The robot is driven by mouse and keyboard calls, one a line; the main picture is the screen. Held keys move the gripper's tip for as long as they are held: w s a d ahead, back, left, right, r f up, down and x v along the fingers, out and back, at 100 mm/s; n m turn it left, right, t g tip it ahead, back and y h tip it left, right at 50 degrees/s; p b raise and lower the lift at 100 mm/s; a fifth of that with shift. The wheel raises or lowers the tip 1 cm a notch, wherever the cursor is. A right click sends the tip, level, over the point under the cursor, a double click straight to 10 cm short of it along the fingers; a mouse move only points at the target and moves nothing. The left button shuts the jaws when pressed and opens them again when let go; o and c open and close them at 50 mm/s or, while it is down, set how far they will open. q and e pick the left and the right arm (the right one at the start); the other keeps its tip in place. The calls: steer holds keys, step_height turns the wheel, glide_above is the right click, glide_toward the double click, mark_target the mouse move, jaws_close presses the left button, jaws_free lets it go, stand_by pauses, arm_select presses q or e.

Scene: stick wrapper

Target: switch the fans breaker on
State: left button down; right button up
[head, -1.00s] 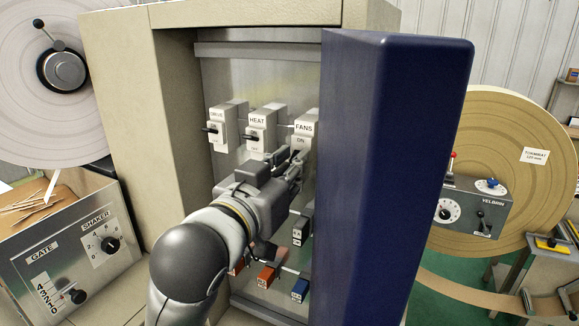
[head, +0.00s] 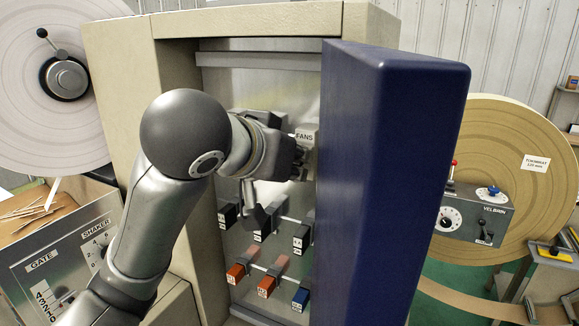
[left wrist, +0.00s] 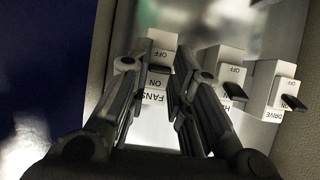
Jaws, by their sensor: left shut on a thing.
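The fans breaker (head: 306,135) is a white block with a FANS label, at the upper right inside the open cabinet. My left gripper (head: 300,160) is at its front and hides most of it below the label. In the left wrist view, the fans breaker (left wrist: 155,97) appears upside down between the two fingers of my left gripper (left wrist: 167,80). The gripper is shut on its dark lever (left wrist: 160,70). OFF and ON marks show on either side of the lever; its exact position is hard to tell. My right gripper is out of view.
The heat breaker (left wrist: 228,75) and drive breaker (left wrist: 270,90) stand beside the fans breaker, each with a black lever. The open blue door (head: 400,180) stands close on the right. Lower rows hold black, red and blue breakers (head: 267,286).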

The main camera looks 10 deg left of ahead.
arm_select(q)
steer(key=shift+w+r+g, duration=0.1)
steer(key=shift+r+g, duration=0.05)
steer(key=shift+g, duration=0.45)
steer(key=c, duration=1.3)
jaws_free()
steer(key=shift+w, duration=0.15)
steer(key=v, duration=1.2)
steer(key=shift+d+r, duration=0.15)
steer(key=shift+d, duration=0.1)
